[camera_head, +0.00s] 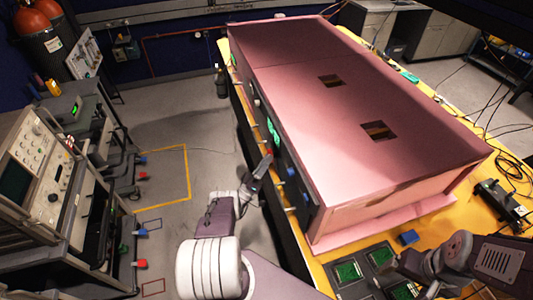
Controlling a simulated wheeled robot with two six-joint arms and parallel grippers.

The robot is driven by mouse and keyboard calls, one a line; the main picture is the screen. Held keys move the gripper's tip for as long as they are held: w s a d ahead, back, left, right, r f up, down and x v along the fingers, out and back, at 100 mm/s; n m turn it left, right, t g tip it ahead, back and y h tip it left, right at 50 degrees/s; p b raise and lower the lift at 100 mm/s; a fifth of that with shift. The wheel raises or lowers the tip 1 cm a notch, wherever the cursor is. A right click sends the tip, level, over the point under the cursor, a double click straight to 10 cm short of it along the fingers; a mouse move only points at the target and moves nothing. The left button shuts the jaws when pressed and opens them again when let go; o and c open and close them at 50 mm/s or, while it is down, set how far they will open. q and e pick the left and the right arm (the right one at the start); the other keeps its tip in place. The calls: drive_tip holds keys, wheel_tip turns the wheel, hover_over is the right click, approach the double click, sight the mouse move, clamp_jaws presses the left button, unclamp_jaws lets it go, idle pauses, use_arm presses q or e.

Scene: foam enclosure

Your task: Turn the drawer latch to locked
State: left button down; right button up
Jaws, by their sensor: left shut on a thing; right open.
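The drawer front is the dark panel (284,165) along the left long side of the pink foam enclosure (300,95). My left gripper (266,162) reaches up to this panel from the lower left. It is shut on a small part there, which I take to be the drawer latch. The latch is mostly hidden by the fingers, and its turn angle cannot be made out. My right gripper (408,264) is open at the lower right, over the table's near end, away from the panel.
The enclosure stands on a yellow table (460,215). Green circuit boards in dark trays (348,270) and a blue block (408,237) lie at its near end. An instrument rack (45,165) stands at the left. The grey floor (170,110) between is mostly clear.

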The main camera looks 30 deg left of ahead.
use_arm(q)
drive_tip(key=shift+s+d+r+n+g+y+p, duration=0.1)
drive_tip(key=shift+r+n+g+y+p, duration=0.15)
drive_tip(key=shift+n+g+y+p, duration=1.35)
drive_tip(key=shift+s+d+r+n+g+y+p, duration=0.15)
drive_tip(key=shift+n+g+y+p, duration=0.35)
drive_tip(key=shift+n+p, duration=2.1)
drive_tip(key=shift+r+n+g+y+p, duration=0.3)
drive_tip(key=shift+n+g+y+p, duration=0.75)
drive_tip(key=shift+n+p, duration=1.05)
drive_tip(key=shift+m+g+p, duration=0.25)
drive_tip(key=shift+m+p, duration=0.05)
drive_tip(key=shift+p, duration=0.05)
drive_tip(key=c, duration=1.5)
unclamp_jaws()
drive_tip(key=s, duration=0.3)
drive_tip(key=s+b, duration=0.1)
drive_tip(key=s, duration=0.2)
drive_tip(key=s+b, duration=0.1)
drive_tip(key=s, duration=0.2)
drive_tip(key=shift+d, duration=0.3)
